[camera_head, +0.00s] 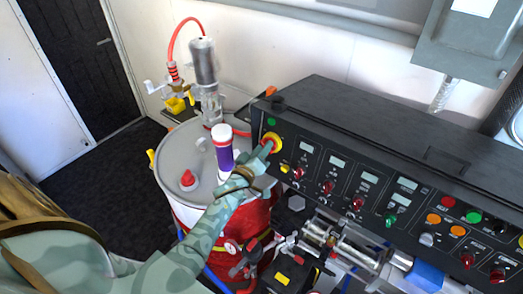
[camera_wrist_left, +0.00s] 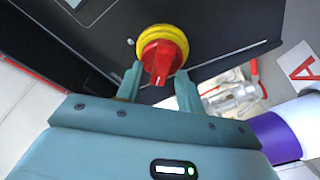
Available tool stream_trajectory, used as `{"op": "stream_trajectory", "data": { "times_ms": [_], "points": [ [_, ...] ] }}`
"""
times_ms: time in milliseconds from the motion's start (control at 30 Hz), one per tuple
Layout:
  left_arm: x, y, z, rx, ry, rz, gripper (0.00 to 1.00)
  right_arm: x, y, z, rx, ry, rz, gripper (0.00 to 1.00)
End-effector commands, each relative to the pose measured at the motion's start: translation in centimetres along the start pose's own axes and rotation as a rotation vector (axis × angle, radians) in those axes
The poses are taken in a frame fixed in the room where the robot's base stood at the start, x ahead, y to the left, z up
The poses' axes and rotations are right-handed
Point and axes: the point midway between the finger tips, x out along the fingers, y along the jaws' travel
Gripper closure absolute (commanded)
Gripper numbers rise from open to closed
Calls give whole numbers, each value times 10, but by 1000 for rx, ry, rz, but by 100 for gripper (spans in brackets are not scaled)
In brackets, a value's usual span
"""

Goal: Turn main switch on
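The main switch is a red rotary knob on a yellow ring (camera_wrist_left: 162,45) at the left end of the black control panel. In the head view the switch (camera_head: 274,139) is partly covered by my left gripper (camera_head: 265,150). In the left wrist view the two fingers of my left gripper (camera_wrist_left: 158,82) are apart, one on each side of the knob's lower part. The gripper is open; I cannot tell whether either finger touches the knob. My right gripper is in neither view.
The black control panel (camera_head: 360,120) carries several displays, knobs and buttons to the right of the switch. A grey-topped drum (camera_head: 165,160) and a white and purple cylinder (camera_head: 223,150) stand close to my left arm. Pipes and valves lie below the panel.

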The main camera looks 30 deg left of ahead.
Motion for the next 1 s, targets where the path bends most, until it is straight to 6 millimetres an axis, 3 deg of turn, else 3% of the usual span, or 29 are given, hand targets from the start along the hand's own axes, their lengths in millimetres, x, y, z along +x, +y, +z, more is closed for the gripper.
{"op": "stream_trajectory", "data": {
  "times_ms": [33, 100, 133, 567, 1000],
  "points": [
    [0, 0, 0, 0, 0, 0, 77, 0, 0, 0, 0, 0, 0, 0],
    [0, 0, 0, 0, 0, 0, 97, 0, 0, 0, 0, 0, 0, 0],
    [0, 0, 0, 0, 0, 0, 100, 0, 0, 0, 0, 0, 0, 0],
    [0, -1, 1, 62, -1, 15, 100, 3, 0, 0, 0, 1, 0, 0],
    [0, -2, 1, 401, -2, 103, 100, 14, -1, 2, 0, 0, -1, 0]
  ]
}}
